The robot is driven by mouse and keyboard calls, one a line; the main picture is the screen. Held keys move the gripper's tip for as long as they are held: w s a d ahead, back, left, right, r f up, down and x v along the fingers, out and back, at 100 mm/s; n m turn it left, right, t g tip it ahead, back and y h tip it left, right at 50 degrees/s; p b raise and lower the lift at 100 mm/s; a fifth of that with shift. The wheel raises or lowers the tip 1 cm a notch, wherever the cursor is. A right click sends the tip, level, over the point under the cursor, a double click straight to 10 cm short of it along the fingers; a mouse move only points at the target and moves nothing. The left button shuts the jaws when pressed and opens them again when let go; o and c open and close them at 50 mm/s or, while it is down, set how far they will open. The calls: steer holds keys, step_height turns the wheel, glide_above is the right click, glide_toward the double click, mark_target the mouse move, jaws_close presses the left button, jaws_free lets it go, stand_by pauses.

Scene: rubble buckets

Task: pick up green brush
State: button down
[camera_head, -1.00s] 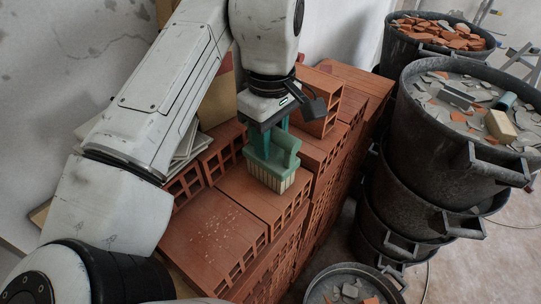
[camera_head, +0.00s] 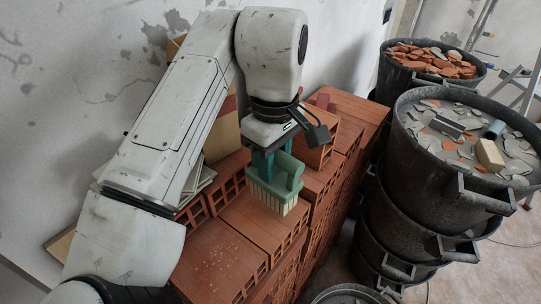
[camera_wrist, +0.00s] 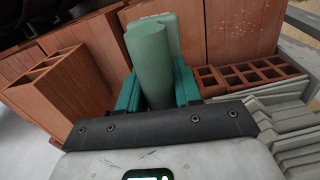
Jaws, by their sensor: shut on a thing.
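The green brush (camera_head: 275,183) has a pale green block, a rounded handle and cream bristles that point down. In the head view it is over the front edge of the red hollow bricks. My gripper (camera_head: 270,163) points down with its teal fingers on both sides of the handle, shut on it. In the wrist view the brush's rounded green handle (camera_wrist: 150,62) shows between the two fingers of my gripper (camera_wrist: 157,88). I cannot tell whether the bristles touch the bricks.
Stacked red hollow bricks (camera_head: 218,262) lie below and around the brush. A single brick (camera_head: 318,150) stands higher behind it. Grey tiles (camera_wrist: 296,122) are stacked beside the bricks. Dark buckets of rubble (camera_head: 430,165) stand at the right. A pale wall (camera_head: 70,110) is behind.

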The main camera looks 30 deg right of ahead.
mark_target(298, 166)
steer(key=s+r, duration=0.2)
steer(key=s+d+r, duration=0.1)
steer(key=s+r, duration=0.2)
steer(key=shift+d+r, duration=0.15)
steer(key=shift+r, duration=0.15)
steer(key=s+d+r, duration=0.2)
steer(key=s+r, duration=0.1)
steer(key=s, duration=0.5)
steer(key=shift+r, duration=0.25)
steer(key=c, duration=1.3)
jaws_free()
jaws_close()
steer(key=shift+w, duration=0.1)
